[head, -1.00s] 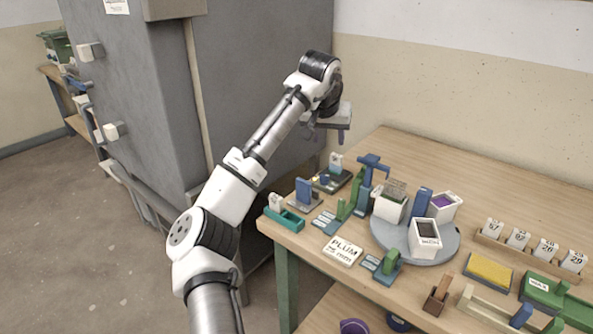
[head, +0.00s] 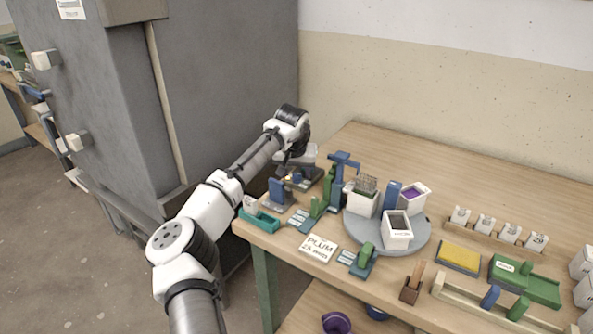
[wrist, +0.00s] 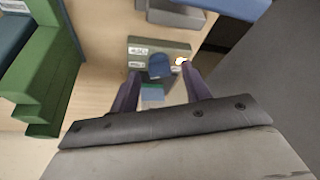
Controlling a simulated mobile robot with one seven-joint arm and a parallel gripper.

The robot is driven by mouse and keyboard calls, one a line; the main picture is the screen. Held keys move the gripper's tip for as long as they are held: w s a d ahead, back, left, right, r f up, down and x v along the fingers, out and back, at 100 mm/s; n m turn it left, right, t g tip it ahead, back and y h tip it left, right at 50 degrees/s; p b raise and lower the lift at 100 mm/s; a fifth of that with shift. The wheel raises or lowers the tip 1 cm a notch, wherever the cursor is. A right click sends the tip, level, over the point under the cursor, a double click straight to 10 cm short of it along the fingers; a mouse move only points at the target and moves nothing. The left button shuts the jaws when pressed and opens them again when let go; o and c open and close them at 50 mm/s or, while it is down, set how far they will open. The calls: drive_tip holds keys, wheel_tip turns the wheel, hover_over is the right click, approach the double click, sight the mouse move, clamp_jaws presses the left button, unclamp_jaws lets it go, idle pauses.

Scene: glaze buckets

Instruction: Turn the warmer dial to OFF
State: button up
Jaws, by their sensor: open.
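The warmer (head: 309,184) is a low dark box at the table's far left corner; its small blue dial (head: 297,177) shows just below my gripper (head: 296,164). In the wrist view the warmer (wrist: 147,42) is grey-green with small labels too blurred to read. Its rounded blue dial (wrist: 160,66) lies between the two fingertips of my gripper (wrist: 160,76). The fingers are spread and hold nothing. A gap shows on each side of the dial; I cannot tell whether the fingertips are level with it. The dial's setting cannot be read.
A blue upright piece (head: 276,193) and a teal holder (head: 262,222) stand in front of the warmer. A blue post (head: 337,178) and a grey turntable (head: 407,245) with white buckets stand to the right. A large grey cabinet (head: 235,80) rises close on the left.

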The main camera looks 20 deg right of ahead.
drive_tip(key=shift+f, duration=0.2)
drive_tip(key=c, duration=1)
